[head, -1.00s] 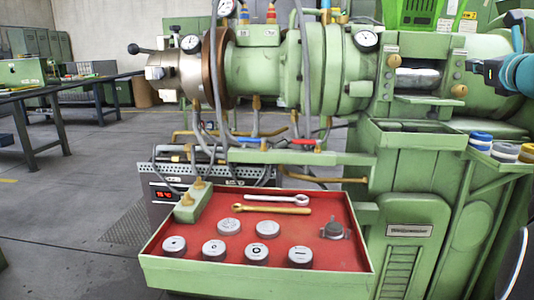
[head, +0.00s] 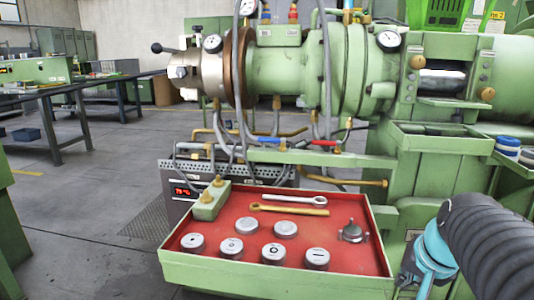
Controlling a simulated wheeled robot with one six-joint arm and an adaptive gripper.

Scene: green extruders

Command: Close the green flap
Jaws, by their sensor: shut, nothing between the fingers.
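The green flap (head: 447,103) is a flat plate below the rectangular opening (head: 443,80) in the green machine's housing, at the upper right of the head view. It stands out from the housing, open, and the shiny metal inside the opening shows. Brass knobs sit beside the opening. My gripper (head: 408,268) is the dark part beyond my teal wrist at the lower right, mostly hidden. It is shut and empty, well below the flap and apart from it.
A green tray with a red bottom (head: 345,262) holds wrenches and several round metal pieces, close left of my arm. A green trough (head: 440,138) juts out below the flap. Blue and white rolls (head: 508,146) stand at the right.

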